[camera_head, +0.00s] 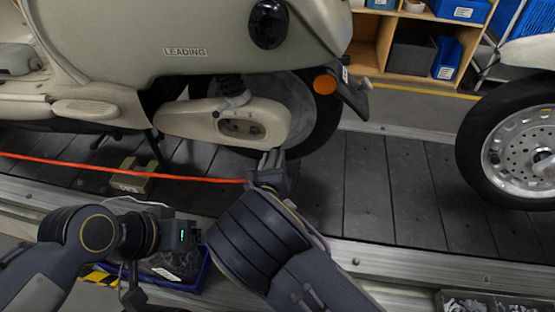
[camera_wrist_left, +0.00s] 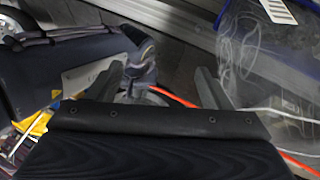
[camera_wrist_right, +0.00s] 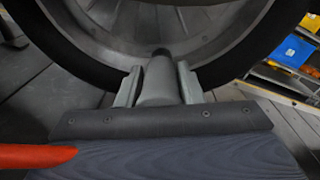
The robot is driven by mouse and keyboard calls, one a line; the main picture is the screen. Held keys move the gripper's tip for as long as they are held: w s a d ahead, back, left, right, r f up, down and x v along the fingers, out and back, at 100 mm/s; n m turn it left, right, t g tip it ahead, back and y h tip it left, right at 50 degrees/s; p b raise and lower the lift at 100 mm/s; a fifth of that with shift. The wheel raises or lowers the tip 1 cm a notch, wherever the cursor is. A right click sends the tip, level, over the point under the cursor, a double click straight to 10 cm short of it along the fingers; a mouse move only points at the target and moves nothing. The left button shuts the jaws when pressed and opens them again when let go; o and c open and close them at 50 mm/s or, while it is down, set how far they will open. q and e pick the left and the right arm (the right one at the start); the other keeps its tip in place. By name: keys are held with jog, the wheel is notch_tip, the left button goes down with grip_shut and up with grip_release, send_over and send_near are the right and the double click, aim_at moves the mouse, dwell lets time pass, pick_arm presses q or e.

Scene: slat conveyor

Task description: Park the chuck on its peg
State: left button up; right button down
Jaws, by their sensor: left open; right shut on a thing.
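My right gripper (camera_head: 272,160) is shut on the chuck, beside the scooter's rear wheel. In the right wrist view the chuck (camera_wrist_right: 157,84) is a grey cylinder with a dark tip, between the two fingers and pointing towards the wheel. I cannot tell whether its tip touches the wheel. An orange hose (camera_head: 190,178) runs from the left edge to the right gripper; its end shows in the right wrist view (camera_wrist_right: 35,155). My left gripper (camera_wrist_left: 158,85) is open and empty, near the conveyor's front edge. I cannot make out the peg.
A cream scooter (camera_head: 230,40) stands on the dark slat conveyor (camera_head: 380,190). A beige block (camera_head: 132,176) lies on the slats at left. A blue bin (camera_head: 200,279) with a clear bag is at the front. A second wheel (camera_head: 515,145) stands at right; shelves (camera_head: 378,40) are behind.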

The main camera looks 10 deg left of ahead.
jog(key=shift+s+d+r+m+h, duration=0.15)
jog(key=shift+d+r+m+h, duration=0.25)
jog(key=shift+d+r+h, duration=0.25)
jog(key=shift+s+f+y+p, duration=0.2)
jog(key=shift+s, duration=0.7)
jog(key=shift+s+f+y+p, duration=0.15)
jog(key=shift+s+p, duration=0.05)
jog(key=shift+s, duration=0.65)
